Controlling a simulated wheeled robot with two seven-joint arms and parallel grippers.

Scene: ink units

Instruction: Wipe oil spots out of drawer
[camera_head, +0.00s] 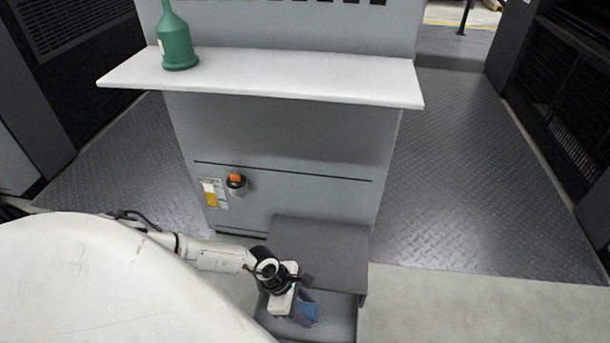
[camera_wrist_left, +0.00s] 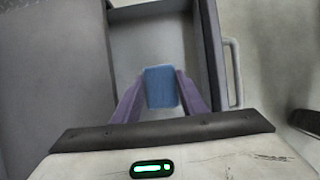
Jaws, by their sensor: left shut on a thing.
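My left gripper (camera_head: 303,309) reaches down over an open drawer (camera_head: 343,312) at the bottom of the head view. In the left wrist view the left gripper (camera_wrist_left: 161,98) is shut on a blue cloth or sponge (camera_wrist_left: 161,86), held between its purple fingers. The drawer (camera_wrist_left: 148,45) shows there with a pale grey floor, dark side walls and a handle (camera_wrist_left: 233,72) on its right side. I see no clear oil spots on the visible floor; the gripper and blue piece hide part of it. My right gripper is not in view.
A dark grey box top (camera_head: 320,250) stands over the drawer, against the grey cabinet (camera_head: 285,140). A white shelf (camera_head: 300,80) above carries a green bottle (camera_head: 176,45). An orange-topped knob (camera_head: 236,183) sticks out of the cabinet front. The floor at right is clear.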

